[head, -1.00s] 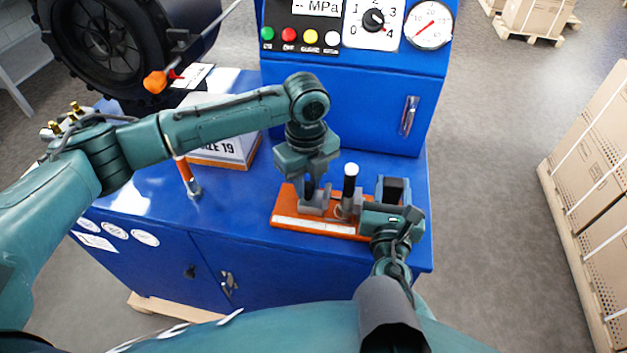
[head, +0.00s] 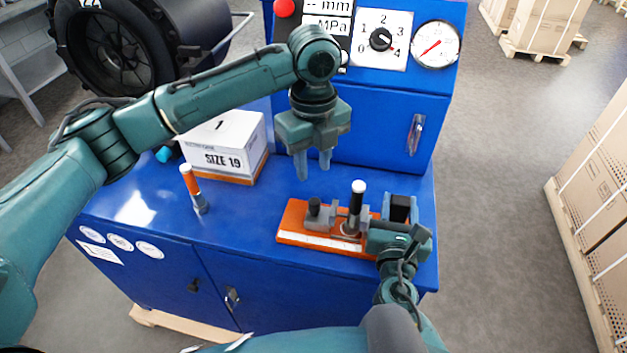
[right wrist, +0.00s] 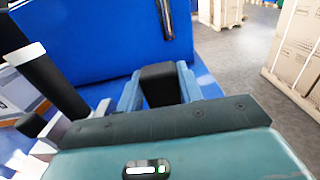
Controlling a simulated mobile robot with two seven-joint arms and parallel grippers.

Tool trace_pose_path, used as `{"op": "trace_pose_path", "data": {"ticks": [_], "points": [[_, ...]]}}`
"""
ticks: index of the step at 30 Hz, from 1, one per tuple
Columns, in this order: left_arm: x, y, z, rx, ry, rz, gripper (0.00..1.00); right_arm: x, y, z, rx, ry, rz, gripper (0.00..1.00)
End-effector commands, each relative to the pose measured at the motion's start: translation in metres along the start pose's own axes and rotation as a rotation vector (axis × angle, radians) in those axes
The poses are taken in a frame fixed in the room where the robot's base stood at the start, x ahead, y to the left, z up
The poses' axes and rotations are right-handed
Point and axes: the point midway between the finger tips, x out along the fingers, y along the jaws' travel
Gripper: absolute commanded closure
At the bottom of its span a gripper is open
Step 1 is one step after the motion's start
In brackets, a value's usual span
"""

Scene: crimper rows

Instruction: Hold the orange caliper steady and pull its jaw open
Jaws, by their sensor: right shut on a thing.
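The orange caliper (head: 295,222) lies on the blue cabinet top, its long orange base running left to right. On it stand a grey jaw with a dark knob (head: 315,206) at the left and a black post with a white top (head: 357,203). My left gripper (head: 313,170) is open and empty, pointing down above and behind the caliper's left part. My right gripper (head: 397,210) is shut on a black block at the caliper's right end. The right wrist view shows this black block (right wrist: 160,85) between the blue fingers. The right gripper hides part of the base there.
A blue machine with a gauge (head: 435,44) and a dial stands behind the caliper. A white box marked SIZE 19 (head: 225,145) and an orange-handled tool (head: 192,187) are to the left. The cabinet top (head: 245,215) is clear between tool and caliper.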

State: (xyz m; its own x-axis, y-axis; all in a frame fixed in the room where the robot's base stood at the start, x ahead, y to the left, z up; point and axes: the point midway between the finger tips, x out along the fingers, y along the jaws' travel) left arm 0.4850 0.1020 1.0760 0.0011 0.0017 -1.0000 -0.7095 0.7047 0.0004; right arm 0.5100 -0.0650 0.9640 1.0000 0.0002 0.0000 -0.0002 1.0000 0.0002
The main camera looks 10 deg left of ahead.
Motion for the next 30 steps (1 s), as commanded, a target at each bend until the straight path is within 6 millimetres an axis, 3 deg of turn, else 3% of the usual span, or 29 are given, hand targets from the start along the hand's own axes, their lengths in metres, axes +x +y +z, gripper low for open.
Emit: {"op": "trace_pose_path", "data": {"ticks": [6,18,19,27,30], "points": [[-0.022,0.0,0.0,0.0,-0.001,0.001,0.68,0.0,0.001,0.0,-0.001,-0.001,0.002,0.91],[-0.024,0.0,0.0,0.0,0.0,0.001,0.68,0.0,0.001,0.0,-0.001,0.0,0.004,0.91],[-0.024,0.0,0.0,0.0,0.0,0.001,0.68,0.0,0.001,0.0,-0.001,0.0,0.004,0.62],[-0.023,0.0,0.0,0.0,0.0,0.001,0.68,0.0,0.001,0.0,0.0,0.0,0.003,0.4],[-0.023,0.0,0.0,0.0,0.0,0.001,0.68,0.0,0.001,0.0,0.0,0.0,0.002,0.38]]}}
